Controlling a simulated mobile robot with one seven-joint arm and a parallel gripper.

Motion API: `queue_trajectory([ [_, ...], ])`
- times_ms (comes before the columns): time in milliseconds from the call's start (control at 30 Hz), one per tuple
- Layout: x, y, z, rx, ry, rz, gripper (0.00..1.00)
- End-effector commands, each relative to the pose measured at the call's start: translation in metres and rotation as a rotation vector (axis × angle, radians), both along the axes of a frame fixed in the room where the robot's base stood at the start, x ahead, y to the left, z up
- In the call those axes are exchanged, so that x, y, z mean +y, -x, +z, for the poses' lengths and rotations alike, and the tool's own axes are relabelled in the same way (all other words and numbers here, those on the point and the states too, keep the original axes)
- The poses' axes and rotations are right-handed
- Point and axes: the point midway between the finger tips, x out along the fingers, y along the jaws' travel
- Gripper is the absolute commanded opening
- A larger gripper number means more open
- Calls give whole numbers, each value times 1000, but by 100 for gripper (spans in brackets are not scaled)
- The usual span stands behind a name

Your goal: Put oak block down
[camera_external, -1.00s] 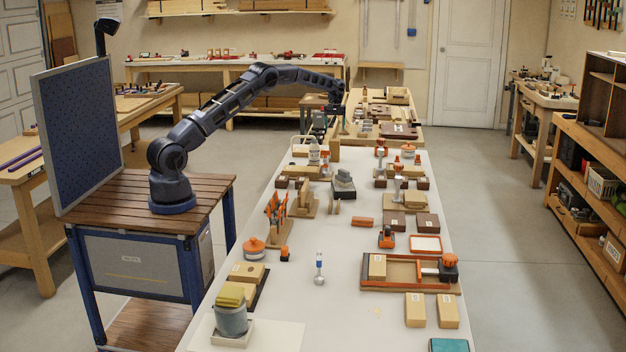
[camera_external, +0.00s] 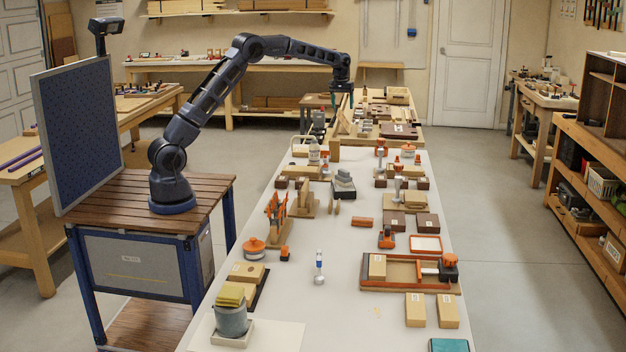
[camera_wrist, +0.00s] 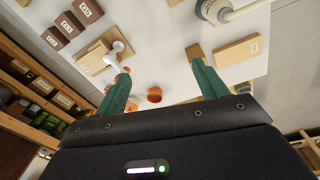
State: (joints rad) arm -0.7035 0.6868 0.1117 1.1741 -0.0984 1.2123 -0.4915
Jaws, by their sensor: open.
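My gripper (camera_external: 343,97) is raised above the far end of the long white bench. In the wrist view its two green fingers (camera_wrist: 160,82) are spread wide, with nothing held between them. A pale, labelled wooden block (camera_wrist: 237,50) lies flat on the white top, right of the fingers. In the external view a brown block (camera_external: 334,150) stands upright below the gripper. Several pale wooden blocks are around, and I cannot tell which is the oak block.
Dark labelled blocks (camera_wrist: 72,25), a wooden fixture with a white-handled tool (camera_wrist: 112,50) and orange round pieces (camera_wrist: 154,95) lie on the left in the wrist view. The air around the gripper is clear.

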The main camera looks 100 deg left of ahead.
Motion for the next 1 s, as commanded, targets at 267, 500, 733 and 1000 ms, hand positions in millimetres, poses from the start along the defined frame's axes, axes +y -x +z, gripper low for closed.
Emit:
queue_trajectory([
  [267,-112,2,74,-38,-28,-166,72],
  [500,-206,22,121,-69,-52,-312,72],
  [733,-294,55,154,-99,-77,-454,72],
  [1000,-388,111,176,-133,-110,-623,72],
])
